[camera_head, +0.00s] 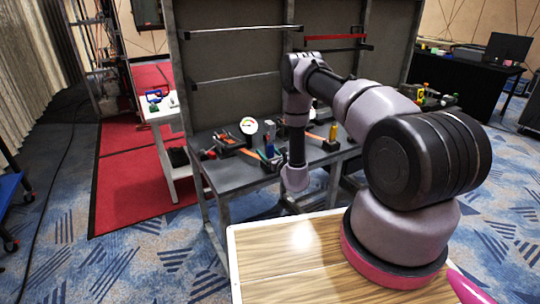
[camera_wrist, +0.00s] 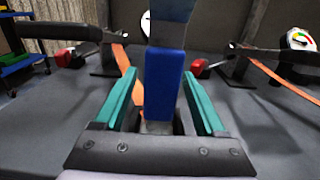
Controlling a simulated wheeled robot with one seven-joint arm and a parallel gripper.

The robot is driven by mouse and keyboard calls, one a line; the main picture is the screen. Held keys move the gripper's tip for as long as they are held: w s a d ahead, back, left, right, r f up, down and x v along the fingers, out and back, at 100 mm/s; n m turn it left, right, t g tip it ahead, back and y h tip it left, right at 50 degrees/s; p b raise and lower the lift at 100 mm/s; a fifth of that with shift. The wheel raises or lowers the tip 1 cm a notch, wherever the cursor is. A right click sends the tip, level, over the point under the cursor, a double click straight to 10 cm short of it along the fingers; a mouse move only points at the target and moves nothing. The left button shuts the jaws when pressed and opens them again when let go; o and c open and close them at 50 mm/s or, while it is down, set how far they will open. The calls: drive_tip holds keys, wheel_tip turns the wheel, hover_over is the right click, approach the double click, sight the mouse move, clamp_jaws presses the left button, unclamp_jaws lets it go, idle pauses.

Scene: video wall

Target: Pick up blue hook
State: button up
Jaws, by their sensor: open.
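A blue upright piece (camera_wrist: 165,82), which appears to be the blue hook, stands in the middle of the wrist view. Its upper part is paler and runs out of the top of the picture, so a hook shape is not visible. My gripper (camera_wrist: 163,85) is open, with one teal finger on each side of the piece. Gaps show between the fingers and the piece. In the head view, a small blue item (camera_head: 270,150) shows on the dark grey table beside my gripper, whose fingers are too small to make out there.
The grey table (camera_head: 236,172) carries tools and a round gauge (camera_head: 248,126). Orange straps (camera_wrist: 285,80) and red-ended clamps lie behind the blue piece, left and right. A grey panel (camera_head: 235,55) with handles stands behind. A white side table (camera_head: 160,112) is at left.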

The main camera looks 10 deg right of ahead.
drive_tip(key=shift+w+a, duration=0.1)
drive_tip(key=shift+w, duration=0.2)
clamp_jaws()
drive_tip(key=shift+r, duration=0.1)
